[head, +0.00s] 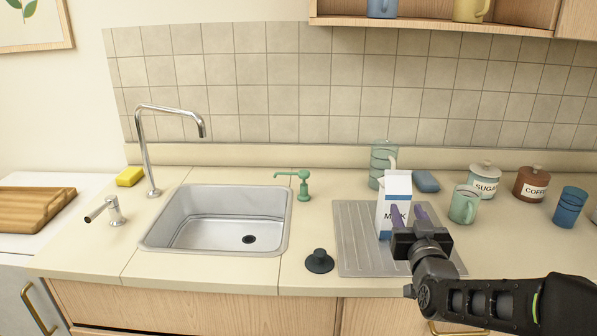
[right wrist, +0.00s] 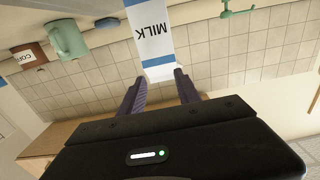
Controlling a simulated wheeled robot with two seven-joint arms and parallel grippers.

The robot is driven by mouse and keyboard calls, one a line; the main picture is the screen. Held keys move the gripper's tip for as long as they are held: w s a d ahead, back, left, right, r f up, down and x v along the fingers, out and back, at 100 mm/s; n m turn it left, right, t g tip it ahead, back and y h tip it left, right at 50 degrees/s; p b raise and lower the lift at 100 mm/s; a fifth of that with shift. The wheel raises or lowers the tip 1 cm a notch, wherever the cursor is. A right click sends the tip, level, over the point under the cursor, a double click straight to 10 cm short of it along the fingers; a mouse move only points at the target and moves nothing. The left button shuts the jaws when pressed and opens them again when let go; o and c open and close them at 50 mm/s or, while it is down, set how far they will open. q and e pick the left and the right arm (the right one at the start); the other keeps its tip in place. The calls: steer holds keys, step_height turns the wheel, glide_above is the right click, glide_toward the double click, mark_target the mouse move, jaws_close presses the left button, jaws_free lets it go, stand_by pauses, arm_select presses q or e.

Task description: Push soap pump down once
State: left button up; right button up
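The green soap pump (head: 302,185) stands on the counter just right of the sink, its spout pointing left. It also shows upside down at the top right of the right wrist view (right wrist: 238,8). My right gripper (head: 409,217) is to the right of the pump, over the metal drainboard. Its purple fingers are apart, and it looks empty in the right wrist view (right wrist: 160,88). A milk carton (head: 394,200) stands just beyond the fingers; I cannot tell whether they touch it. My left gripper is not in view.
The sink (head: 213,222) has a tall faucet (head: 146,150). A black stopper (head: 319,261) lies left of the drainboard (head: 358,258). Counter between pump and stopper is clear.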

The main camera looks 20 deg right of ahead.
jaws_close()
stand_by(0.9)
